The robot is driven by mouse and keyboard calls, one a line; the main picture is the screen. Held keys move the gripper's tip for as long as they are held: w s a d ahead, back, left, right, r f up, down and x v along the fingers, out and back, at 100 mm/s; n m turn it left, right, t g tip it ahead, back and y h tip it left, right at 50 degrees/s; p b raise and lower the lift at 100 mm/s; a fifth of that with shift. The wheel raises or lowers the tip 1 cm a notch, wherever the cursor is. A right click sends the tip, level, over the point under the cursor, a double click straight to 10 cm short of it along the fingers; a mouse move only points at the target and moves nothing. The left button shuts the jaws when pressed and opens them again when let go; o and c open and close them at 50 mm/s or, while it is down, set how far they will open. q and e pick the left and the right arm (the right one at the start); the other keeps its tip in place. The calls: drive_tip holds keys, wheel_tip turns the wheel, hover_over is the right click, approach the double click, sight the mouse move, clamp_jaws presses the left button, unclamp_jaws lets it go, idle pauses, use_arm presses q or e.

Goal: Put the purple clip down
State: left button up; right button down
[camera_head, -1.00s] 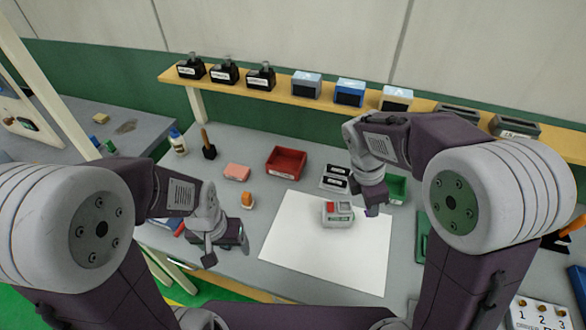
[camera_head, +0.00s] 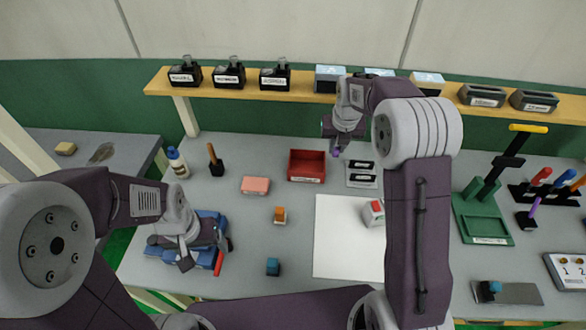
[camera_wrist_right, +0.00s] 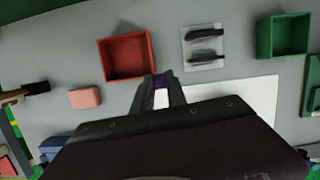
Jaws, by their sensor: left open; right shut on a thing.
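My right gripper (camera_head: 337,147) is shut on the small purple clip (camera_head: 336,152), held above the table between the red bin and the grey plate. In the right wrist view, the purple clip (camera_wrist_right: 160,80) shows between the fingertips, close to the lower right corner of the red bin (camera_wrist_right: 127,57). The red bin (camera_head: 307,165) looks empty. My left gripper (camera_head: 186,263) is open over a blue object (camera_head: 210,258) at the left of the table. I cannot tell the clip's exact height.
A pale plate (camera_head: 361,174) with two black pieces lies right of the clip. A green bin (camera_wrist_right: 283,36) stands beyond it. A white sheet (camera_head: 335,245), pink block (camera_head: 255,185) and orange-topped piece (camera_head: 280,215) lie nearer. A shelf (camera_head: 220,90) runs along the back.

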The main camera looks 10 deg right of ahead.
use_arm(q)
drive_tip(key=shift+w+a+f, duration=0.2)
drive_tip(key=shift+a+f, duration=0.05)
drive_tip(key=shift+a, duration=0.2)
use_arm(e)
drive_tip(key=shift+w+d+f, duration=0.15)
drive_tip(key=shift+w+f, duration=0.05)
drive_tip(key=shift+f, duration=0.45)
use_arm(q)
drive_tip(key=shift+a+f, duration=0.1)
use_arm(e)
drive_tip(key=shift+d+f, duration=0.25)
drive_tip(key=shift+f, duration=0.05)
drive_tip(key=d+f, duration=0.1)
drive_tip(key=d, duration=0.2)
drive_tip(key=p, duration=0.2)
approach(306, 169)
drive_tip(key=shift+s+a+f+m, duration=0.2)
drive_tip(key=shift+s+f+m, duration=0.2)
drive_tip(key=shift+f, duration=0.15)
wheel_tip(306, 169, down, 4)
drive_tip(key=shift+r, duration=0.1)
use_arm(q)
drive_tip(key=r, duration=0.2)
drive_tip(key=shift+s+d+r, duration=0.1)
drive_tip(key=shift+d+r, duration=0.3)
use_arm(e)
drive_tip(key=shift+f, duration=0.25)
